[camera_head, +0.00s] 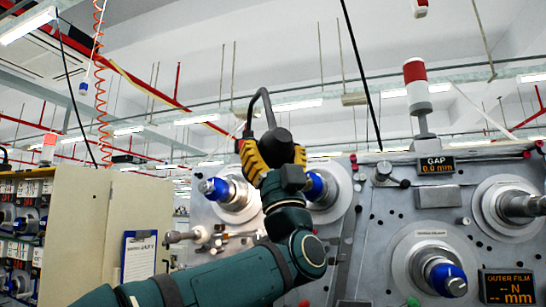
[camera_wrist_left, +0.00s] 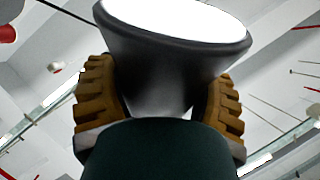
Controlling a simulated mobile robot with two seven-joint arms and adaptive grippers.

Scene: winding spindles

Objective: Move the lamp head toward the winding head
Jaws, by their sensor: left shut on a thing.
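The black lamp head (camera_head: 276,145) hangs on a dark bent gooseneck (camera_head: 262,93) near the middle of the head view. My left gripper (camera_head: 270,158) is shut on it, with a yellow-brown finger on each side. In the left wrist view the lamp head (camera_wrist_left: 165,65) flares upward from between the fingers of my gripper (camera_wrist_left: 160,88), and its bright white face (camera_wrist_left: 180,17) points up and away. Behind the gripper, the machine panel carries blue-tipped spindles, one to the left (camera_head: 215,189) and one to the right (camera_head: 316,187). I cannot tell which part is the winding head.
At the lower right stand another blue-tipped spindle (camera_head: 447,279), a grey spindle (camera_head: 520,205) and an orange-text display (camera_head: 508,288). A red-and-white signal tower (camera_head: 417,86) rises above the panel. A beige cabinet (camera_head: 90,230) with a clipboard (camera_head: 139,256) stands left.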

